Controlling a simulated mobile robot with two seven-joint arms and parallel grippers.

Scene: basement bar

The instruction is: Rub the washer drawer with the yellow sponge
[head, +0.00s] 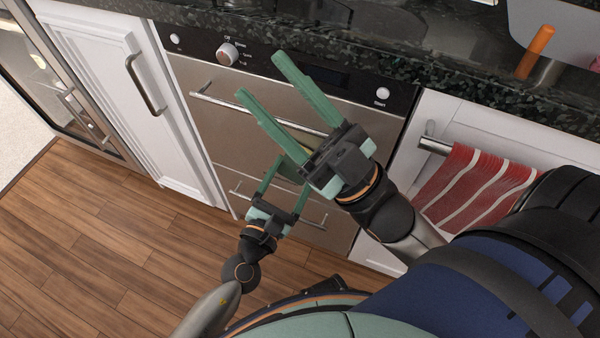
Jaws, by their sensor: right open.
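The steel washer drawer front (215,128) has a long bar handle below a black control panel with knobs; my arms cover part of it. My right gripper (260,78) is open and empty, its two green fingers apart in front of the drawer and panel. My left gripper (289,171) is lower, in front of the steel front, with its fingers apart. A dull yellow-green piece (290,166) shows at its fingertips, partly behind my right gripper. It may be the yellow sponge, but I cannot tell whether it is gripped.
A dark granite counter (420,45) runs above the drawer. A red striped towel (475,185) hangs from a bar at the right. A white cabinet (120,95) stands at the left. The wooden floor (90,240) is clear. An orange-handled object (541,40) is at the top right.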

